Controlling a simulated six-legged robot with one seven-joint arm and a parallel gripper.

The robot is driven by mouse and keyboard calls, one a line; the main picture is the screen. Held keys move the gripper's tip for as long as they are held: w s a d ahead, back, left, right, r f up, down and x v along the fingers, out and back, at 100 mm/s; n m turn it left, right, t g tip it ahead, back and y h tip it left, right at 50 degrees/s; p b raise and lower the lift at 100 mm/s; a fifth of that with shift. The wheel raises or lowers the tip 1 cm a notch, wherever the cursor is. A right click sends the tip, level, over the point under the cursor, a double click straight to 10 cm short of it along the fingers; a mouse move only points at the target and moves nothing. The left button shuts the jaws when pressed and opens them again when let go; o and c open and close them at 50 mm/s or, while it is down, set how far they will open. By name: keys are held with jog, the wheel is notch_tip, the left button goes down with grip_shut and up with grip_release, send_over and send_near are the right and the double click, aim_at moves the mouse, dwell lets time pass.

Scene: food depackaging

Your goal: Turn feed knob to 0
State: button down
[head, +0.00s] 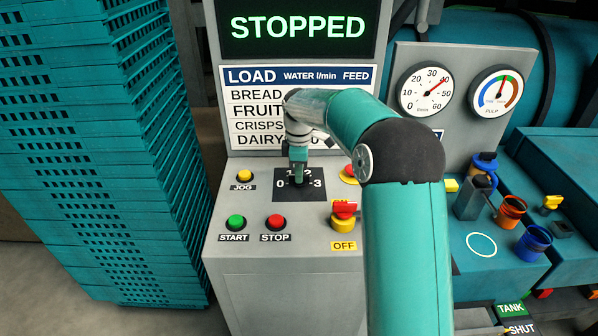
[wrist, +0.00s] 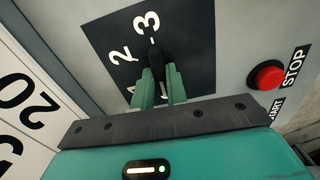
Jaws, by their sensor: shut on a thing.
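The feed knob (wrist: 156,58) is black and sits on a black dial plate with white numbers. My gripper (wrist: 158,72) is shut on it, with a green finger on either side. In the wrist view the knob's visible end appears to lie toward the 3, though black on black makes this hard to read. In the head view the dial plate (head: 312,193) shows 0 at its left and 3 at its right. My gripper (head: 298,178) covers the knob there and hides part of the 1 and 2. The 0 is hidden in the wrist view.
A yellow JOG button (head: 241,176), green START button (head: 236,222) and red STOP button (head: 275,222) stand left of and below the dial. A red-and-yellow switch (head: 344,210) labelled OFF is at lower right. The screen (head: 298,27) reads STOPPED. Teal crates (head: 100,150) stand at left.

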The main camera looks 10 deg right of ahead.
jog(key=shift+n, duration=0.4)
jog(key=c, duration=1.4)
grip_release()
jog(key=shift+r, duration=0.1)
notch_tip(320, 180, up, 14)
